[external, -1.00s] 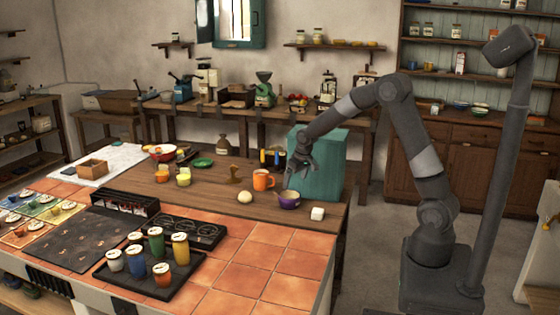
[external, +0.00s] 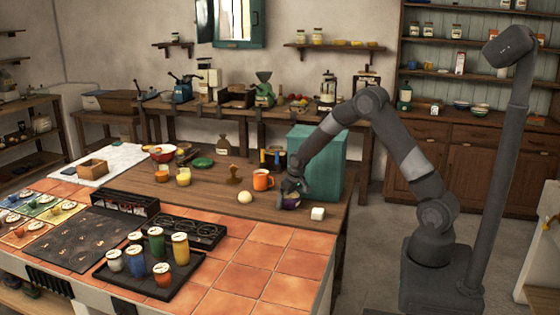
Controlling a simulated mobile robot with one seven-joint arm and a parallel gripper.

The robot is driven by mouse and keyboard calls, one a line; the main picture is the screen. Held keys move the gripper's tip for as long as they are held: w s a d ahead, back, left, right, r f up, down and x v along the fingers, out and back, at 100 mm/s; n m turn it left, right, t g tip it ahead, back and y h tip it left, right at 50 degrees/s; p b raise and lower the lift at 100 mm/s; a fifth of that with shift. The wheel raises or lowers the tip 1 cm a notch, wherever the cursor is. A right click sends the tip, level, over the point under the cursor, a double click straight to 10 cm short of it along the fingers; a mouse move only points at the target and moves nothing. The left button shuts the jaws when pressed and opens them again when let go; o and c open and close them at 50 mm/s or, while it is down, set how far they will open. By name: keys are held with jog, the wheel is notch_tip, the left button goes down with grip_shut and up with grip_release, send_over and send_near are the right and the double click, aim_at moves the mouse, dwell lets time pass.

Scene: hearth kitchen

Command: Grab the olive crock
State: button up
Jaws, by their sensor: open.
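My gripper (external: 290,186) is open and low over the front right of the wooden counter. It is at a small purple cup (external: 291,202) and hides part of it. I cannot tell whether the fingers touch the cup or stand around it. An olive-brown, narrow-necked vessel with a pale label (external: 223,146) stands at the back edge of the counter, well left of my gripper. It may be the olive crock, but it is too small to be sure.
A dark pot (external: 268,159) stands farther back. The orange tiles (external: 262,253) in front are largely clear.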

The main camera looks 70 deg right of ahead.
jog(key=shift+f, duration=0.15)
jog(key=c, duration=1)
